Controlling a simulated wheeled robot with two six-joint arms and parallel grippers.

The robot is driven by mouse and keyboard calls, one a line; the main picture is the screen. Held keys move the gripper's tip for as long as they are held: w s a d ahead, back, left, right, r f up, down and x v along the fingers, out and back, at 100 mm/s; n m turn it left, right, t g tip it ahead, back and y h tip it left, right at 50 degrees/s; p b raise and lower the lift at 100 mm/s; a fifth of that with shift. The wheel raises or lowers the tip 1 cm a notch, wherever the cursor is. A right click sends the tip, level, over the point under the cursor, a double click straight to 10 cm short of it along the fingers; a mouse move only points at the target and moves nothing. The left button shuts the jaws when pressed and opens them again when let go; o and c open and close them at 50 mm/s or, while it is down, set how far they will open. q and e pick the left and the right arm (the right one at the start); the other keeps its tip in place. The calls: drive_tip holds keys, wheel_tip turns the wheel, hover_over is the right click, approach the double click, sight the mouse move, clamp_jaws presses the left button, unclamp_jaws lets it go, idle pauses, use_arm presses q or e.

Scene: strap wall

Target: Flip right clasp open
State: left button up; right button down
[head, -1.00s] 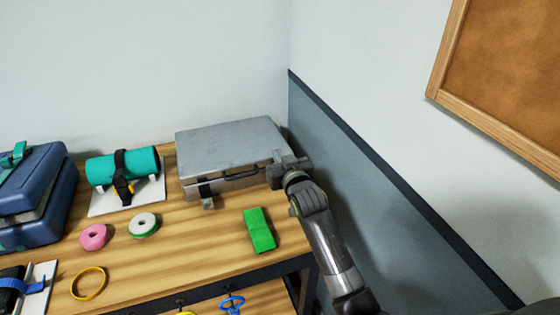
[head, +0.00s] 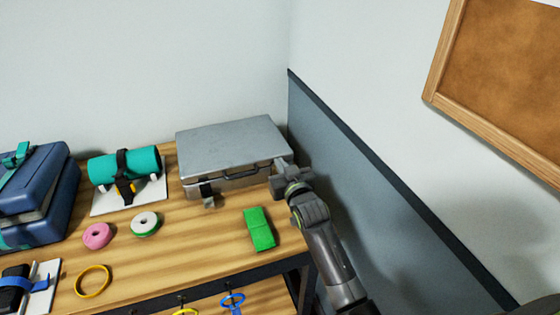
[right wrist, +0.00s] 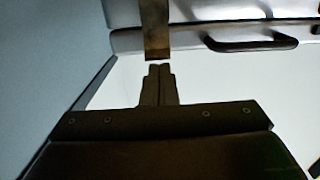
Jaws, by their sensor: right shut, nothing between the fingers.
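A grey metal case (head: 232,145) lies at the back right of the bench with its lid down. Its black handle (head: 241,172) is on the front; it also shows in the right wrist view (right wrist: 250,43). The left clasp (head: 208,199) hangs out from the front, left of the handle. The right clasp (right wrist: 154,30) is a brownish metal strip across the case seam in the right wrist view; my gripper hides it in the head view. My right gripper (head: 281,172) is shut and empty, its fingertips (right wrist: 160,68) close to the clasp's end. Contact is unclear. My left gripper is not in view.
A blue-grey wall panel (head: 350,160) stands close on the right of the case and my arm. A green block (head: 259,229) lies in front of the case. A teal roll (head: 125,164), tape rolls and a blue case (head: 35,185) are to the left.

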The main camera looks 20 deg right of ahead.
wheel_tip(320, 180, up, 4)
drive_tip(key=w+p, duration=0.1)
drive_tip(key=p, duration=0.3)
drive_tip(key=s+b, duration=0.2)
drive_tip(key=s, duration=0.7)
drive_tip(key=shift+s+d, duration=0.15)
drive_tip(key=shift+s, duration=0.15)
drive_tip(key=shift+f+b, duration=0.1)
drive_tip(key=shift+b, duration=0.2)
drive_tip(key=b, duration=0.3)
drive_tip(key=w+b, duration=0.1)
drive_tip(key=b, duration=0.2)
drive_tip(key=shift+w+d+r, duration=0.1)
drive_tip(key=shift+w+r, duration=0.1)
drive_tip(key=shift+r, duration=0.2)
